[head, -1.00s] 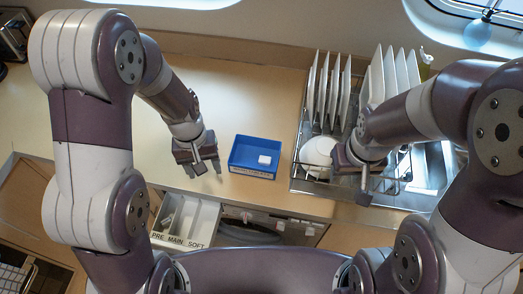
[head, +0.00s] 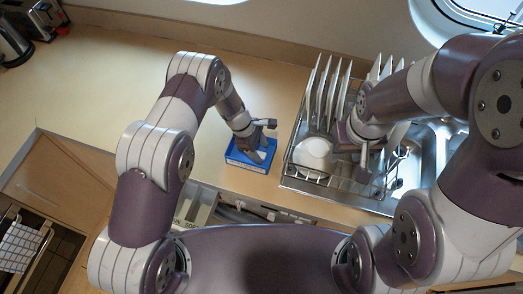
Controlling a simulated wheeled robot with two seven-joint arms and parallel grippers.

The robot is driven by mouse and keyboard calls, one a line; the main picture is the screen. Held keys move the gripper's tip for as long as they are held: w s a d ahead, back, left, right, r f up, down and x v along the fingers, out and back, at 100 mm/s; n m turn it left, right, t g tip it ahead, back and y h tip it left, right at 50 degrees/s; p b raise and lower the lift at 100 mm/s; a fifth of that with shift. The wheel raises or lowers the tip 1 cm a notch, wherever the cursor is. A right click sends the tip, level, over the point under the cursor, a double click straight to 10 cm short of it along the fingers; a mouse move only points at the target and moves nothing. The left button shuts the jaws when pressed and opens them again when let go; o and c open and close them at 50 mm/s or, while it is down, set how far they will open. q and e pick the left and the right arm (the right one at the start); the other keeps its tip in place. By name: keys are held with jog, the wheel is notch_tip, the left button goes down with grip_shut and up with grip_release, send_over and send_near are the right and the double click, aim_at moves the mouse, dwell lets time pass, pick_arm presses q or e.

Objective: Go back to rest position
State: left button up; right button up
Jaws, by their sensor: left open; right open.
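My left gripper (head: 262,140) is open above the blue tray (head: 243,163) on the counter and hides much of its inside. The white block seen in the tray earlier cannot be made out now. My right gripper (head: 364,165) is open at the front of the dish rack, just right of a white bowl (head: 313,153). I cannot tell whether it touches the rack.
The dish rack (head: 305,181) holds several upright white plates (head: 328,92), with a metal sink (head: 437,150) to its right. An open drawer (head: 195,208) lies below the counter edge.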

pick_arm(q)
jog(key=shift+s+f, duration=0.2)
jog(key=shift+f, duration=0.2)
jog(key=shift+a+f, duration=0.1)
jog(key=shift+f, duration=0.2)
jog(key=shift+w, duration=0.1)
jog(key=shift+c, duration=0.3)
jog(key=shift+d, duration=0.2)
jog(key=c, duration=0.5)
grip_shut()
pick_arm(e)
jog(key=shift+s+a+r, duration=0.15)
jog(key=shift+a+r, duration=0.1)
jog(key=shift+r, duration=0.1)
pick_arm(q)
jog(key=shift+a, duration=0.1)
jog(key=shift+r, duration=0.1)
pick_arm(e)
jog(key=shift+a+f, duration=0.1)
